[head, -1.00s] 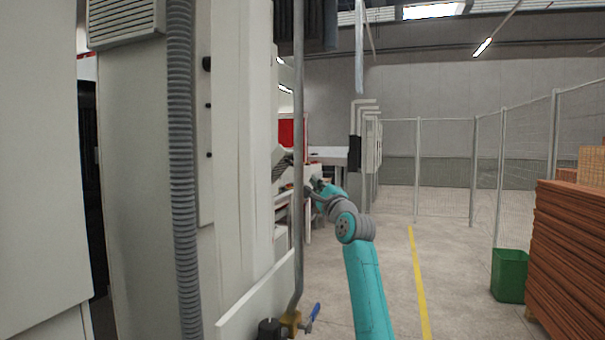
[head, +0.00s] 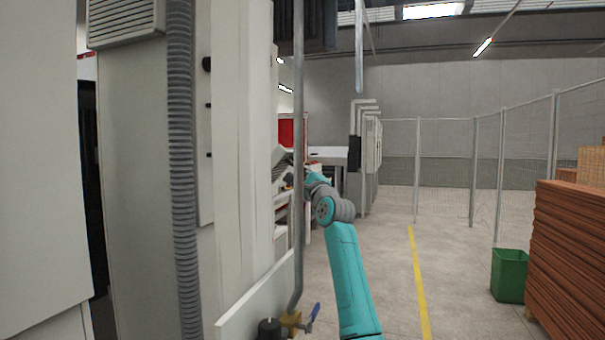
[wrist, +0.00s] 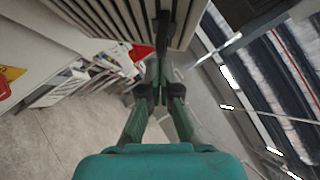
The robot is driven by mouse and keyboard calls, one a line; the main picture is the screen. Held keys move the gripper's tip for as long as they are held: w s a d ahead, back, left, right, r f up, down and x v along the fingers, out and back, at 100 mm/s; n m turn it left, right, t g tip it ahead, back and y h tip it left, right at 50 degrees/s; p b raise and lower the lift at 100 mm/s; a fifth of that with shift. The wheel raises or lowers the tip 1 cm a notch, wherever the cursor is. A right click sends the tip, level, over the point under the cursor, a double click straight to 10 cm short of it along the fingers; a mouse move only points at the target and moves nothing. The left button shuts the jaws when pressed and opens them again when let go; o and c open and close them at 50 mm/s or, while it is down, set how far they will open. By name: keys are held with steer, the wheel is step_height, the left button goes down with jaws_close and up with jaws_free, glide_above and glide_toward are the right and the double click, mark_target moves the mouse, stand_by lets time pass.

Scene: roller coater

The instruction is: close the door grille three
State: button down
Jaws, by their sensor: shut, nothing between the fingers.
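A slatted grille panel (wrist: 112,18) fills the top of the wrist view, its slats running diagonally. It is likely the task's door grille, but no number shows. My gripper (wrist: 160,52) is shut and empty, with its fingers pointing at the panel's right part. A dark upright piece (wrist: 164,22) lies just beyond the fingertips. I cannot tell whether they touch it. In the head view a small tilted slatted piece (head: 280,172) shows past the grey pipe, near the end of my arm. My gripper there is largely hidden by the pipe.
The grey vertical pipe (head: 298,130) and white machine wall (head: 240,150) stand left of my arm. A louvred vent (head: 125,20) is high at left. The floor (head: 390,270) on the right is clear up to the green bin (head: 509,275) and stacked boards (head: 570,260).

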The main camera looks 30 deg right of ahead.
mark_target(289, 153)
steer(key=shift+r, duration=0.1)
steer(key=shift+w+a+r+n+g+y, duration=0.15)
steer(key=shift+w+r+n+g+y, duration=0.1)
steer(key=shift+r+n, duration=0.25)
steer(key=shift+w+a+r+n+g+y, duration=0.2)
steer(key=shift+r+n, duration=0.15)
steer(key=shift+r, duration=0.1)
steer(key=shift+w+a+r+n+g+y, duration=0.15)
steer(key=shift+w+r+n+g+y, duration=0.1)
steer(key=shift+r+n, duration=0.25)
steer(key=shift+w+a+r+n+g+y, duration=0.15)
steer(key=shift+w+a+r+n+g, duration=0.25)
steer(key=shift+r+n+g, duration=0.15)
steer(key=shift+w+a+r+n+g+y, duration=0.15)
steer(key=shift+w+a+r+n+g, duration=0.1)
steer(key=shift+w+r+n+g, duration=0.25)
steer(key=shift+w+a+r+n+g, duration=0.7)
steer(key=shift+w+r, duration=0.1)
steer(key=shift+r, duration=0.1)
steer(key=shift+w+a+r, duration=0.3)
steer(key=shift+w+a, duration=0.15)
steer(key=shift+w, duration=0.1)
steer(key=shift+w+a, duration=0.1)
